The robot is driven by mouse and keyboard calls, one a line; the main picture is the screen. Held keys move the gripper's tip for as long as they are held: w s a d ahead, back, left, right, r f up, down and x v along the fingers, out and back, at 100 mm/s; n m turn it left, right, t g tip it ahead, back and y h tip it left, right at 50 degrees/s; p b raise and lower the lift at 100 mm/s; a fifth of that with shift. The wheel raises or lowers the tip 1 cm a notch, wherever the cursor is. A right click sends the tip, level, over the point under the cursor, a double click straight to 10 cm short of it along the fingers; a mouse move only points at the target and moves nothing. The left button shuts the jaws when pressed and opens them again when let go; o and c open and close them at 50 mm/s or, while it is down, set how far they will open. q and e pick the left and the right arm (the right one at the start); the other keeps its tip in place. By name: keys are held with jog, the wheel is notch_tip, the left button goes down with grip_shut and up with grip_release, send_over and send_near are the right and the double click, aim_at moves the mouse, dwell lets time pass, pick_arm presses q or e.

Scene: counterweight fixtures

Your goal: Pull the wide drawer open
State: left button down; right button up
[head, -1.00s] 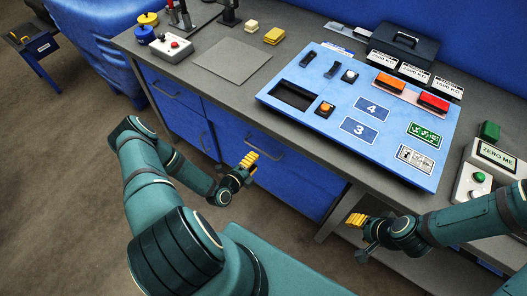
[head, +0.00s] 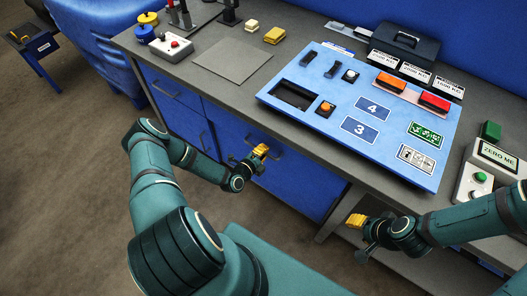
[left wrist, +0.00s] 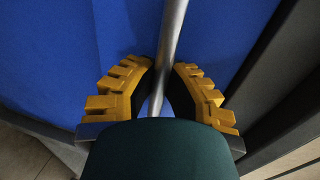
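The wide drawer (head: 300,184) has a blue front under the grey worktop, and its front looks flush with the cabinet. Its metal bar handle (left wrist: 171,35) runs between my left gripper's yellow fingers in the left wrist view. My left gripper (head: 261,150) is at that handle in the head view and covers part of it. Its fingertips are close together on both sides of the bar and seem to touch it. My right gripper (head: 355,220) is apart from the drawer, near the table leg; its fingers are too small to tell open from shut.
A light blue panel (head: 386,157) with buttons and labels lies on the worktop (head: 215,92) above the drawer. Narrower blue drawers (head: 172,90) with handles are to the left. A control box (head: 470,188) stands at right.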

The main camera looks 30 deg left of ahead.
pick_arm(q)
jog(key=shift+s, duration=0.1)
jog(key=f+p+v, duration=0.2)
jog(key=f+v, duration=0.1)
jog(key=v, duration=1.1)
jog(key=s+f+p+v, duration=0.1)
jog(key=f+p+v, duration=0.1)
jog(key=v, duration=1.2)
jog(key=shift+s+a+f, duration=0.3)
jog(key=shift+f, duration=0.05)
jog(key=c, duration=1)
grip_release()
jog(key=v, duration=1.2)
jog(key=shift+a, duration=0.1)
